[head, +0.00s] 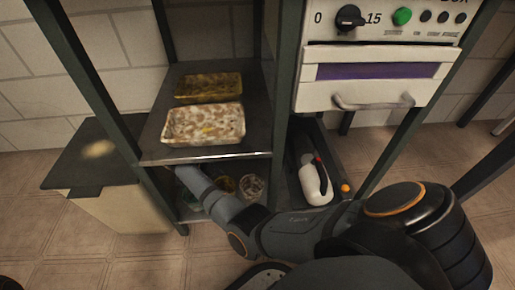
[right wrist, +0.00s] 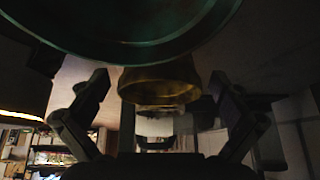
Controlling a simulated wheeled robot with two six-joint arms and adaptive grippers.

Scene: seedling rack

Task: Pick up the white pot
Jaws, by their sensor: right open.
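My right arm reaches into the lower shelf of the rack in the head view, and its gripper is hidden under the upper shelf board. In the right wrist view my right gripper (right wrist: 160,95) is open. A yellow-brown pot (right wrist: 160,78) shows between and beyond its fingers, with no clear contact. A large teal round rim (right wrist: 120,48) fills the top of that view, very close. In the head view, a pale round pot (head: 252,186) and an amber one (head: 224,184) stand on the lower shelf. I cannot tell whether the pale one is the white pot. My left gripper is out of view.
Two speckled trays, one pale (head: 204,125) and one yellow-brown (head: 208,86), lie on the upper shelf (head: 155,148). A dark-topped bin (head: 85,165) stands at left.

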